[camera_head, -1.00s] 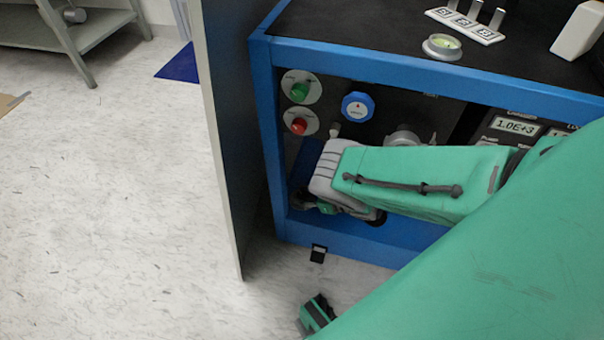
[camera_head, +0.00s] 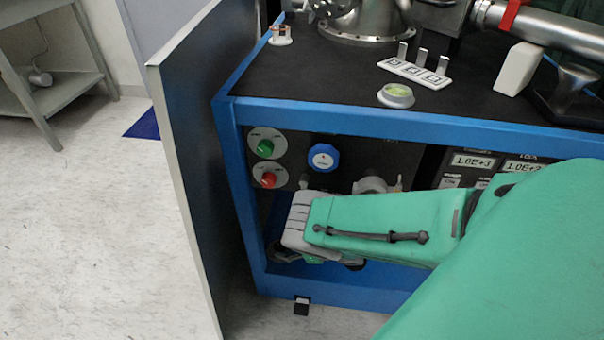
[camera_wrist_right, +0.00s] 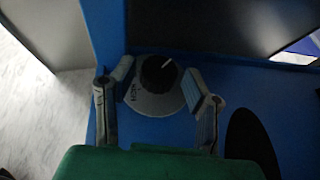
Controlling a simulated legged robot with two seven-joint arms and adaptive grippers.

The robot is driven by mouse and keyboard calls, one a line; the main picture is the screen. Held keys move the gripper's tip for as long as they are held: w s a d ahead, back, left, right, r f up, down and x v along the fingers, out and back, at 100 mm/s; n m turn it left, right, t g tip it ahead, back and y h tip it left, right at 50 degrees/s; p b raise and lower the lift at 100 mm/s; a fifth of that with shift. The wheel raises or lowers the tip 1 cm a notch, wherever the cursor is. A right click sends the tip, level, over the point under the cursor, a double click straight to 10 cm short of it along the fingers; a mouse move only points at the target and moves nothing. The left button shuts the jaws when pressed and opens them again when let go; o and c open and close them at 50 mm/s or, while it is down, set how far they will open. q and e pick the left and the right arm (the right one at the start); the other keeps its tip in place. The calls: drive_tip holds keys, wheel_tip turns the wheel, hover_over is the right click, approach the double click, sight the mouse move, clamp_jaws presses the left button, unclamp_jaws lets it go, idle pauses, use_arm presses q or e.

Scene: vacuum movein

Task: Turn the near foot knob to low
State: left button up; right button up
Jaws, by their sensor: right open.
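The near foot knob (camera_wrist_right: 158,74) is a round black knob with a white pointer line on a grey dial plate (camera_wrist_right: 158,102), set on the blue frame. Its pointer line points to the upper right. Lettering that seems to read HIGH shows at the plate's left. My right gripper (camera_wrist_right: 160,84) is open, with one finger on each side of the knob; I cannot tell whether either finger touches it. In the head view my right gripper (camera_head: 285,253) is low inside the blue frame, partly covered by my arm, and the knob cannot be made out. My left gripper is not in view.
The blue frame (camera_head: 340,122) carries a green button (camera_head: 265,148), a red button (camera_head: 268,180) and a blue knob (camera_head: 323,157). A tall panel (camera_head: 185,150) stands at its left. Open floor (camera_head: 75,230) lies left of the panel. A dark oval (camera_wrist_right: 250,142) sits right of the gripper.

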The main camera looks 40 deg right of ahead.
drive_tip(key=v, duration=0.9)
drive_tip(key=shift+s+d, duration=0.25)
drive_tip(key=shift+s, duration=0.1)
